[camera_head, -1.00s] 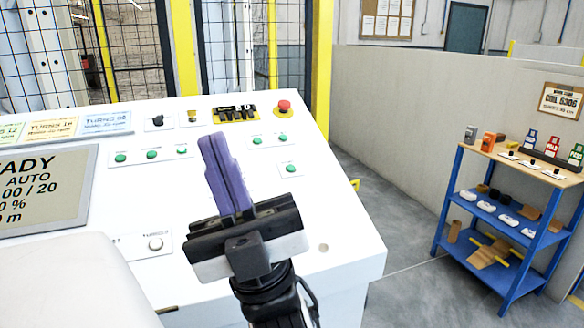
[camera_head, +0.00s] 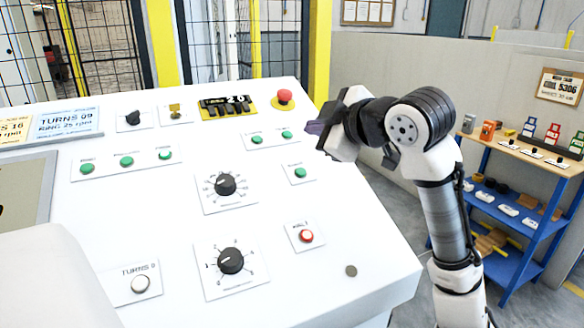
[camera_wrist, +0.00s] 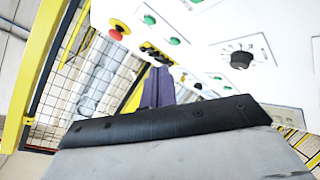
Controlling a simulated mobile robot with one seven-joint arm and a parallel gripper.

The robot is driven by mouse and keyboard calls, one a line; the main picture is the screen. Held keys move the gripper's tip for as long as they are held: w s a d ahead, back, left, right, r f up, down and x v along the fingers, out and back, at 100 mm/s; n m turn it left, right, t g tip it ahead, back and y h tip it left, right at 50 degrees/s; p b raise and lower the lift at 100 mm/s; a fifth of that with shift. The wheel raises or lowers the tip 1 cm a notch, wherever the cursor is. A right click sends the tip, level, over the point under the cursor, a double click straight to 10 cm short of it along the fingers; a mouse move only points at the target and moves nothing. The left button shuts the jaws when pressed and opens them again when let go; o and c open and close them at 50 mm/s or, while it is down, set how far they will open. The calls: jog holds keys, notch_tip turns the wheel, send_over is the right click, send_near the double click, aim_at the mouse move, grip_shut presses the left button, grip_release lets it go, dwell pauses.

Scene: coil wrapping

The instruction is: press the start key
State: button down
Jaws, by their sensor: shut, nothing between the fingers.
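My gripper (camera_head: 316,127) is at the right side of the white control panel (camera_head: 200,290), its purple fingers pointing left and shut with nothing between them. The fingers also show in the wrist view (camera_wrist: 158,88), upright at the middle. They are apart from the nearest keys, as far as I can tell. Green keys sit on the panel: a row of three at the left (camera_head: 127,161), a pair (camera_head: 257,139) and a single one (camera_head: 300,172) near my gripper. Their small labels are too blurred to read, so I cannot tell which is the start key.
A blue shelf (camera_head: 515,270) stands at the right.

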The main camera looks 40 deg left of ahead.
aim_at(301, 172)
jog(key=shift+w+d+f, duration=0.1)
jog(key=shift+d, duration=0.2)
jog(key=a+f+b, duration=0.1)
jog(key=f+b, duration=0.1)
jog(key=a+f+b, duration=0.1)
jog(key=f, duration=0.1)
jog(key=w+a+f+b, duration=0.1)
jog(key=f+b, duration=0.1)
jog(key=f, duration=0.1)
jog(key=shift+f+b, duration=0.1)
jog(key=shift+b, duration=0.2)
jog(key=shift+w+a+f, duration=0.15)
jog(key=shift+a+f, duration=0.1)
jog(key=shift+f, duration=0.15)
jog(key=shift+f, duration=0.15)
dwell(1.6)
jog(key=shift+a+f, duration=0.15)
jog(key=shift+f, duration=0.1)
